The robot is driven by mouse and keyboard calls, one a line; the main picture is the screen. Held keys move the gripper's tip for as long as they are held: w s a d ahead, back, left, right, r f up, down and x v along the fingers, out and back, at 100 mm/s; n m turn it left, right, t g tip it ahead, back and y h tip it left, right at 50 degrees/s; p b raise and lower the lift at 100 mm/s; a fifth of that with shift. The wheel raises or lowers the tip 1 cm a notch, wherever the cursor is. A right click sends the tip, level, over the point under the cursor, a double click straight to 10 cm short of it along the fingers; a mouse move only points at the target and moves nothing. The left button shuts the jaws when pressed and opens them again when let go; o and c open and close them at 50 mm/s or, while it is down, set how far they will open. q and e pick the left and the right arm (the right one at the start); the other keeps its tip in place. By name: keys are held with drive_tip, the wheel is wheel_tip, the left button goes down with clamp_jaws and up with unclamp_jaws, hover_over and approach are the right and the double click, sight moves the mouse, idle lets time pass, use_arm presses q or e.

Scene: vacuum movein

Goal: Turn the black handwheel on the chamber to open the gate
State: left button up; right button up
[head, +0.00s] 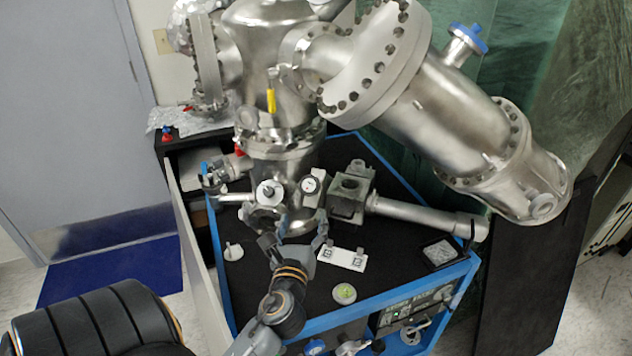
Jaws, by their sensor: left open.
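The steel vacuum chamber (285,160) stands on a black-topped, blue-edged cart. A dark round part that looks like the black handwheel (263,218) sits low on its front left side; it is small and partly covered by my gripper, so its turn position cannot be told. My left gripper (301,226) reaches up from the bottom, its fingers spread apart just in front of the chamber's lower ports. One finger is close to the dark wheel; I cannot tell whether it touches. My right gripper is not in view.
A steel box valve (349,196) and a long tube (425,215) extend right of the gripper. A white marker plate (342,258) and a small round level (344,293) lie on the cart top (385,262). A large angled cylinder (445,115) hangs above right.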

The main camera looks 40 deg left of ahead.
sight(309, 188)
use_arm(q)
drive_tip(key=p+x, duration=0.2)
drive_tip(key=x, duration=0.9)
drive_tip(key=shift+w+a, duration=0.2)
drive_tip(key=shift+a, duration=0.2)
drive_tip(key=shift+w+a, duration=0.35)
drive_tip(key=shift+w, duration=0.2)
drive_tip(key=shift+w+a, duration=0.1)
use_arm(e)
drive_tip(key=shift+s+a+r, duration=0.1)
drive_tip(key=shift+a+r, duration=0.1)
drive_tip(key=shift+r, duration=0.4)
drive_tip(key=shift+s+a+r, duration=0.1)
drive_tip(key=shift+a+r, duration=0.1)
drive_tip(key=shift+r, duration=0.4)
use_arm(q)
drive_tip(key=shift+c, duration=0.2)
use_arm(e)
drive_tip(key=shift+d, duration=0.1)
use_arm(q)
drive_tip(key=c, duration=1.1)
